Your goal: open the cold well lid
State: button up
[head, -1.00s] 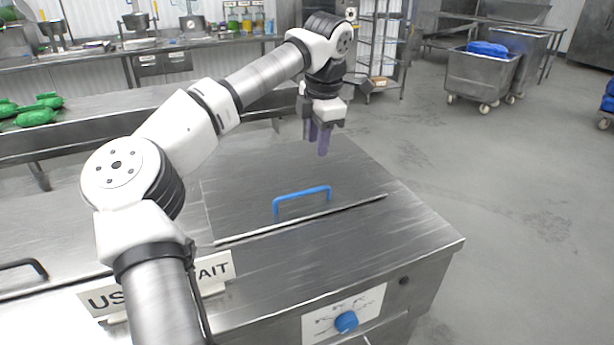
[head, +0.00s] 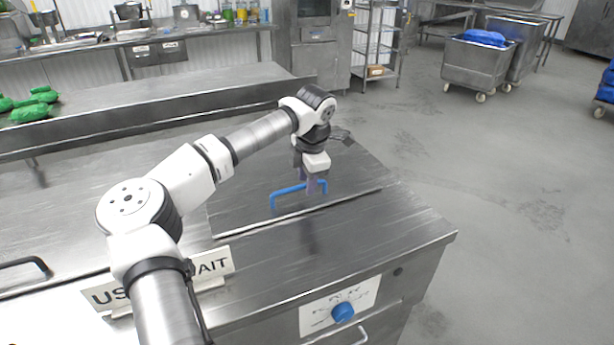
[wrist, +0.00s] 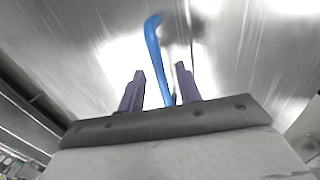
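The cold well lid (head: 240,210) is a flat brushed-steel panel lying shut in the counter top, with a dark seam along its front edge. Its blue bar handle (head: 288,190) stands up near that edge. My gripper (head: 311,188) is low over the lid at the right end of the handle, fingers pointing down. In the wrist view the two purple fingers (wrist: 158,88) are apart, with the blue handle (wrist: 155,50) running between them. I see no finger pressed against the handle. The handle's right end is partly hidden by the fingers.
A sign (head: 215,266) stands on the counter at the front left, beside my arm. A black handle (head: 25,264) is at the far left. A blue knob (head: 343,312) is on the front panel. Green bags (head: 30,112) lie on the table behind. The floor at right is open.

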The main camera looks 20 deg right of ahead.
grip_shut()
dwell(0.4)
